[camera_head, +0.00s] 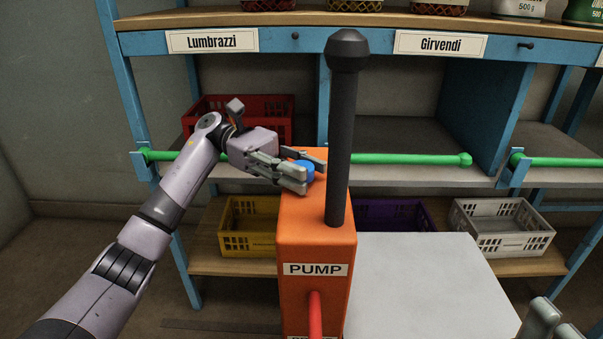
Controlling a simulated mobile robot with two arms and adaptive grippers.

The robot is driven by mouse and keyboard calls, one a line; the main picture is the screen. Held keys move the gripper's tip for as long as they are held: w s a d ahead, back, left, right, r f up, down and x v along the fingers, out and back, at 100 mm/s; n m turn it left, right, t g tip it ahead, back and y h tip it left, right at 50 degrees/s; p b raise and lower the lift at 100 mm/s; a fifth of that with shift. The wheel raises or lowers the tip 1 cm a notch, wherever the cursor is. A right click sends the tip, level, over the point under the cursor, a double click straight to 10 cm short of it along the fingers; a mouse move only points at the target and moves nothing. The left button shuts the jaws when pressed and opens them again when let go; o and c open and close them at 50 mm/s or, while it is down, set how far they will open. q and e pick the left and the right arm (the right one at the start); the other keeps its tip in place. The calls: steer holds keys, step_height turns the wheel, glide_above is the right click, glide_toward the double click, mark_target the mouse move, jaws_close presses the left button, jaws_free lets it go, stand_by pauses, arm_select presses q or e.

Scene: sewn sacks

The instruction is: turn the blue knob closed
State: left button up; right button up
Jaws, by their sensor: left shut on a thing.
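The blue knob (304,168) sits on top of the orange pump box (300,225), towards its left side. My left gripper (306,173) reaches in from the left and is shut on the blue knob, with its fingers on either side of it. Part of the knob is hidden by the fingers. My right gripper (548,322) shows only partly at the bottom right corner, and I cannot tell whether it is open or shut.
A tall black handle (341,140) rises from the pump beside the knob. A red lever (315,313) is on its front. A light grey surface (430,280) lies to the right. Behind stand a blue shelf, green bars (410,160) and a red crate (270,108).

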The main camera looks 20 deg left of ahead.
stand_by(0.3)
arm_select(q)
steer(key=o, duration=1.2)
steer(key=shift+c, duration=0.2)
steer(key=shift+a, duration=0.1)
steer(key=v, duration=0.7)
steer(key=shift+w, duration=0.2)
steer(key=shift+a, duration=0.15)
